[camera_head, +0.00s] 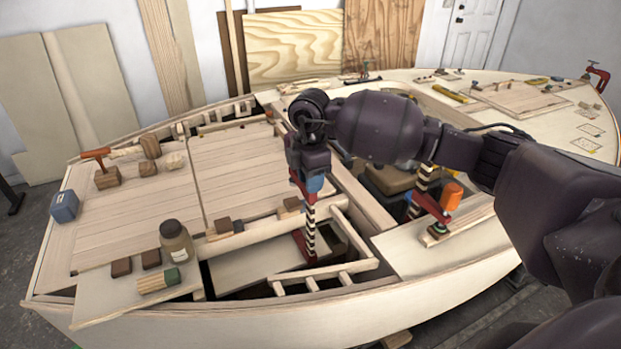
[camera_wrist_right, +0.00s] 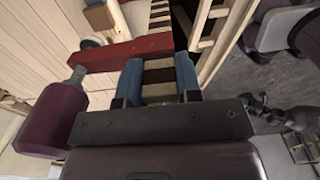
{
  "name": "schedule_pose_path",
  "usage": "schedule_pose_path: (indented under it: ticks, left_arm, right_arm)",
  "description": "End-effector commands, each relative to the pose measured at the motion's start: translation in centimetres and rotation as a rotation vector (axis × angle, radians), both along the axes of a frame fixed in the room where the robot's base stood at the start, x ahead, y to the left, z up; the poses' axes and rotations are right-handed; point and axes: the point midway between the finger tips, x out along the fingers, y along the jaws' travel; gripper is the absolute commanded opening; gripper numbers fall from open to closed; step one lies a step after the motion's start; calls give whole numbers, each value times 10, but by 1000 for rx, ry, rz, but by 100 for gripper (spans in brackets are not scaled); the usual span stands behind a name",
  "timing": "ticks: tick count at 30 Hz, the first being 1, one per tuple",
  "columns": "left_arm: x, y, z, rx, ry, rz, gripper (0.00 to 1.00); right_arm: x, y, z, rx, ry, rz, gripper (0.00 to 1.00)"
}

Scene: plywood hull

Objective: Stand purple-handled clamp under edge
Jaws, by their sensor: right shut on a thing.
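The purple-handled clamp has a black-and-cream striped bar (camera_head: 310,216) and red jaws. In the head view it hangs upright from my right gripper (camera_head: 309,184), with its lower red jaw (camera_head: 304,245) over the framed opening in the deck. I cannot tell whether that jaw touches wood. In the right wrist view, the blue fingers of my right gripper (camera_wrist_right: 160,84) are shut across the striped bar. There the purple handle (camera_wrist_right: 50,122) is at left, beneath a red jaw (camera_wrist_right: 120,55). In the head view I cannot make out the handle. My left gripper is not in view.
A second clamp with an orange handle (camera_head: 450,196) stands at the deck edge right of the opening. A mallet (camera_head: 112,152) and blue box (camera_head: 64,207) are farther left.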

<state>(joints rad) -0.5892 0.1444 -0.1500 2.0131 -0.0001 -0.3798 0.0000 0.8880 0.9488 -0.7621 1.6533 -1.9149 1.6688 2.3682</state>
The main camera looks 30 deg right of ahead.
Motion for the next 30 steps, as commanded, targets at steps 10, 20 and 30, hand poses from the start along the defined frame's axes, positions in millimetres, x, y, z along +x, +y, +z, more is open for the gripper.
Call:
schedule_pose_path:
  ticks: [10,20,30]
  left_arm:
    - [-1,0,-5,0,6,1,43]
    - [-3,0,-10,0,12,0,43]
    - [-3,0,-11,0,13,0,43]
  right_arm:
    - [9,0,1,1,-3,0,0]
    - [19,0,1,1,-2,0,0]
    - [23,-1,2,1,-3,0,0]
